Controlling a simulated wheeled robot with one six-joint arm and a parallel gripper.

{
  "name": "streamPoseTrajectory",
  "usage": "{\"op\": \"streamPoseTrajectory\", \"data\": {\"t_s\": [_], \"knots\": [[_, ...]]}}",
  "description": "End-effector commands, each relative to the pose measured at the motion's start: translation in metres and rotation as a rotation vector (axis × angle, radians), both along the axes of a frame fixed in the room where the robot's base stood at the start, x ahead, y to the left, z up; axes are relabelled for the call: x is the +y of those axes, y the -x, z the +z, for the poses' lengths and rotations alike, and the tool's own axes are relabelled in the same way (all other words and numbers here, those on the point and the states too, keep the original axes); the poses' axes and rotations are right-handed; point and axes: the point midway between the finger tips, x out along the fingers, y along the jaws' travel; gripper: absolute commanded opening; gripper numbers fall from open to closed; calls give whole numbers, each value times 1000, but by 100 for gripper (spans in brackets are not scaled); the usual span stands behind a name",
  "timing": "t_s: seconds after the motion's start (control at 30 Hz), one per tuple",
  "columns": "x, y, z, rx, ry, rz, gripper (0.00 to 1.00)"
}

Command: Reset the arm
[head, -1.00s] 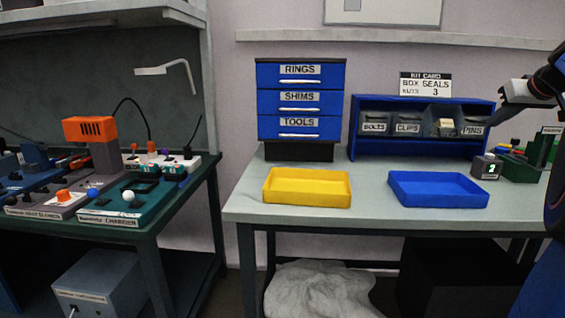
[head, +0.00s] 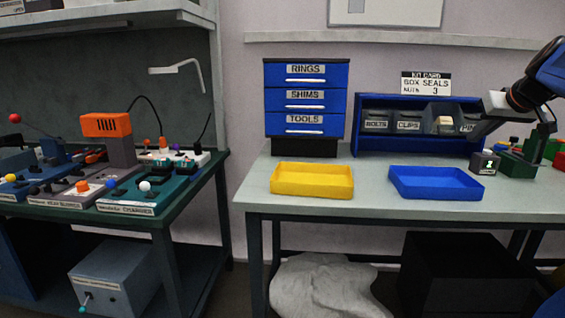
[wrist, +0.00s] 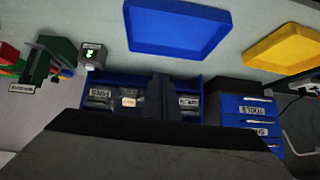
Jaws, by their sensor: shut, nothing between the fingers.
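My gripper (head: 482,131) is at the upper right of the head view, in front of the right end of the blue bin rack (head: 362,150), and partly covers the pins bin. In the wrist view its dark fingers (wrist: 160,98) are together with nothing between them. That view is upside down and shows the rack behind the fingers. The gripper is above the workbench, apart from the trays.
A yellow tray (head: 311,188) and a blue tray (head: 436,190) lie on the bench. A drawer unit (head: 305,112) stands behind. Another bench with devices is at left.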

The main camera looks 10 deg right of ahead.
Motion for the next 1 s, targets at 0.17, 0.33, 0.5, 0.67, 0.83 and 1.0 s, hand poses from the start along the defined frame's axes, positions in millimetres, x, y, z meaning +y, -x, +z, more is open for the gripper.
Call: {"op": "streamPoseTrajectory", "data": {"t_s": [0.17,0.33,0.5,0.67,0.83,1.0], "knots": [[54,9,-26,44,-26,30,0],[122,31,-65,110,-53,63,0],[183,65,-109,178,-67,95,0],[230,103,-153,240,-67,121,0],[269,148,-200,300,-56,148,0],[295,194,-248,350,-33,174,0]]}}
